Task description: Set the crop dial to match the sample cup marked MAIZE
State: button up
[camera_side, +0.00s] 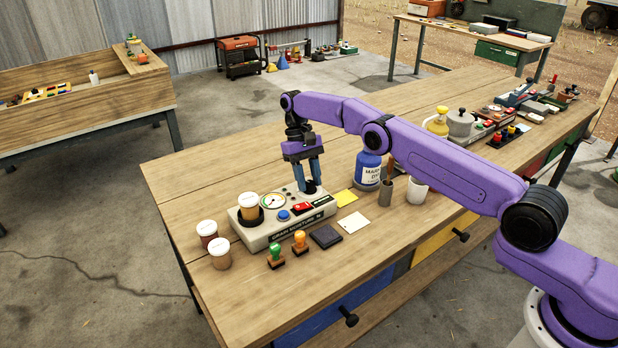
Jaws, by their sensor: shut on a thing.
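The grain moisture meter (262,238) is a pale box near the left front of the wooden table. It has a round gauge (272,201), a blue button (283,215) and a red switch (301,206) on top. A lidded sample cup (248,206) with tan contents sits in its dark well at the left. Two more lidded cups, a dark reddish one (207,235) and a tan one (220,256), stand left of the meter. Their markings are too small to read. My gripper (311,183) points down, shut on the black crop dial (310,187) at the meter's back right; the fingers partly hide it.
Green (276,256) and orange (299,243) stamps, a dark pad (325,237) and paper notes (354,222) lie before the meter. A blue jar (368,170) and white mug (417,191) stand to the right. The table's back left is clear.

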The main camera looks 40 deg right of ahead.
aim_at(308, 183)
jog(key=n+h, duration=0.1)
jog(key=n, duration=0.3)
jog(key=shift+s+a+h, duration=0.1)
jog(key=shift+a+h, duration=0.1)
jog(key=shift+h, duration=0.2)
jog(key=shift+n+t+h, duration=0.3)
jog(key=shift+n+h, duration=0.3)
jog(key=shift+n, duration=1.7)
jog(key=o, duration=1)
notch_tip(308, 183, up, 4)
jog(key=shift+s+f, duration=0.15)
jog(key=shift+f, duration=0.1)
jog(key=s+d+r, duration=0.2)
jog(key=s+r, duration=0.7)
jog(key=s, duration=0.4)
jog(key=shift+s+r, duration=0.25)
jog(key=shift+s, duration=0.05)
